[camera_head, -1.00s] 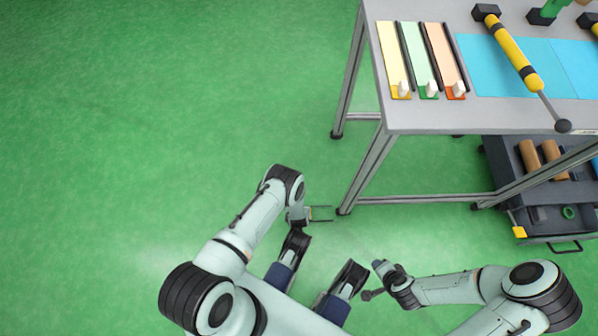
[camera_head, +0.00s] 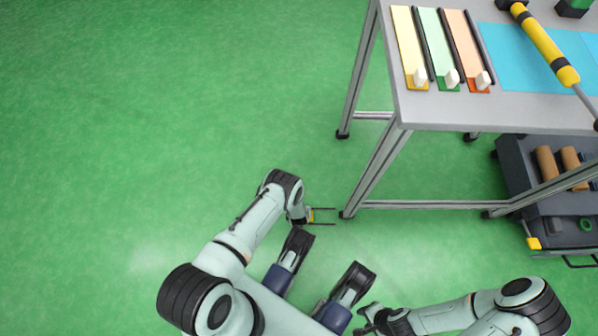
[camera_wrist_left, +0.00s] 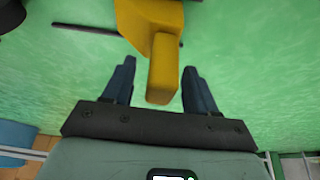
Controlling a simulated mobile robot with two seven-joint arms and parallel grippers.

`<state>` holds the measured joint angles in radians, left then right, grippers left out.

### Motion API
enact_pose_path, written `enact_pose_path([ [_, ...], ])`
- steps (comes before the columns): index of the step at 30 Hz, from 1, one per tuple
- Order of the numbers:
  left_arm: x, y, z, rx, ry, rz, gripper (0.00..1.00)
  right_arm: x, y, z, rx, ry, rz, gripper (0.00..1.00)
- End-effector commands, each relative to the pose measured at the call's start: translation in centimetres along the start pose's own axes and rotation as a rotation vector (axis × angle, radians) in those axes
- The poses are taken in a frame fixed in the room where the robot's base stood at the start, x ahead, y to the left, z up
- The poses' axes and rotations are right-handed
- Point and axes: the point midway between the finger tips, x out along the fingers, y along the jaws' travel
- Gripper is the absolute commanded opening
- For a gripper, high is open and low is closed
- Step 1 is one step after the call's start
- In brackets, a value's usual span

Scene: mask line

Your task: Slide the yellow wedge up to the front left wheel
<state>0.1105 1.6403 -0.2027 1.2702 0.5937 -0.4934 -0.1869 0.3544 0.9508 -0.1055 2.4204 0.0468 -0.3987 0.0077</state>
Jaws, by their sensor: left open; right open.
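The yellow wedge (camera_wrist_left: 148,25) shows at the top middle of the left wrist view. Its narrow block-like part reaches down between the fingers of my left gripper (camera_wrist_left: 160,68), which is open, with a gap on both sides. In the head view my left gripper (camera_head: 322,216) is low, beside the bench leg, with a small yellow patch between its fingers. A dark rounded thing (camera_wrist_left: 10,14) is cut off at the left wrist view's top left; I cannot tell if it is a wheel. My right gripper (camera_head: 364,318) is open and empty at the bottom of the head view.
A bench (camera_head: 490,107) on metal legs stands at right, with coloured strips and a yellow-handled tool (camera_head: 540,40) on top. Under it is a dark cart (camera_head: 520,175) with brown rolls and a yellow corner piece (camera_head: 533,243). The green floor (camera_head: 150,120) at left is clear.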

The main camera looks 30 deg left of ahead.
Motion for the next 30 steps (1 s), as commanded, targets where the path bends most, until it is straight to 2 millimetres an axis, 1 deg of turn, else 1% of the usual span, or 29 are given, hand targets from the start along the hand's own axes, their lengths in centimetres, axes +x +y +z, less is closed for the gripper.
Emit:
enact_pose_path([
  [8,0.1,0.0,0.0,0.000,0.000,0.000,0.57,0.0,0.1,0.1,0.002,-0.004,0.002,0.43],
  [11,0.0,0.0,0.0,0.000,0.000,0.000,0.28,0.0,0.1,0.1,0.001,-0.003,0.002,0.43],
  [12,0.0,0.0,0.0,0.000,0.000,0.000,0.15,0.0,0.1,0.1,0.001,-0.003,0.002,0.43],
  [13,0.0,0.0,0.0,0.000,0.000,0.000,0.05,0.0,0.1,0.1,0.001,-0.003,0.002,0.43],
  [14,0.0,0.0,0.0,0.000,0.000,0.000,0.00,0.0,0.1,0.1,0.001,-0.003,0.001,0.43],
  [20,0.1,0.3,0.0,0.001,0.000,0.000,0.00,0.0,0.1,0.1,0.001,-0.002,0.001,0.43],
  [30,0.0,2.3,0.0,0.001,0.000,0.005,0.00,0.0,0.1,0.1,0.000,-0.002,0.001,0.43],
])
